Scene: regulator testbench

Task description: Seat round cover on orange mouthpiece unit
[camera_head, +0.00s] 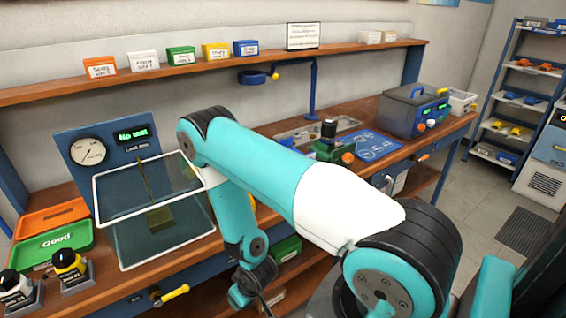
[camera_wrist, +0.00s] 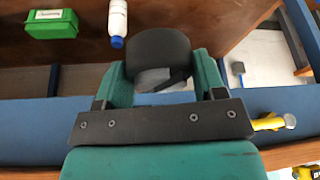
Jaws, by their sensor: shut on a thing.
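In the wrist view, my gripper (camera_wrist: 158,78) is shut on a black round piece, which looks like the round cover (camera_wrist: 158,46). The cover sits between the two green fingers, and its lower part is partly hidden by them. In the head view, my wrist hangs in front of the bench, and I cannot make out the fingers or the cover there. A green fixture (camera_head: 329,148) with a black top and an orange part stands on the bench. I cannot tell which orange piece is the mouthpiece unit.
A gauge panel (camera_head: 108,143) with a clear screen stands at the bench's left, beside orange and green trays (camera_head: 55,243). A grey-blue box (camera_head: 413,108) is at the right end. Yellow drawer handles (camera_head: 172,293) jut from the front. A rack (camera_head: 520,85) stands far right.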

